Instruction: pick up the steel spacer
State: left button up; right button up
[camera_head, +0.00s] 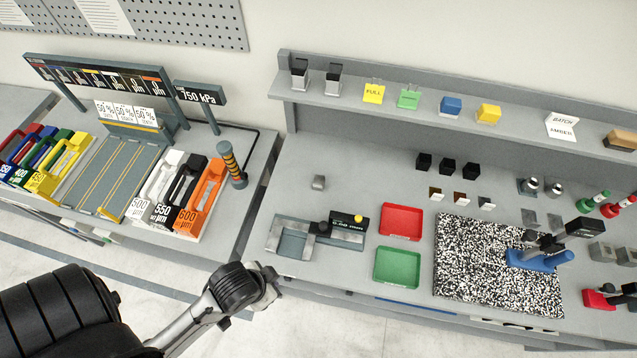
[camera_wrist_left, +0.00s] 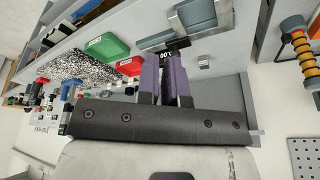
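A small grey metal block (camera_head: 319,182), which looks like the steel spacer, lies alone on the bench left of centre, behind the measuring fixture. It also seems to show in the left wrist view as a small grey piece (camera_wrist_left: 204,62), right of the fingertips. My left gripper (camera_head: 268,283) is in front of the bench's front edge, apart from the block. In the left wrist view its two purple fingers (camera_wrist_left: 165,66) stand apart with nothing visibly held between them. My right gripper is not in view.
The grey measuring fixture (camera_head: 292,238) with a dark readout stands near the bench front. A red tray (camera_head: 401,222) and green tray (camera_head: 397,267) lie right of it. A speckled mat (camera_head: 475,262) lies farther right. A striped post (camera_head: 232,165) stands left. Bench around the block is clear.

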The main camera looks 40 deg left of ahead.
pick_arm(q)
jog(key=o, duration=1.2)
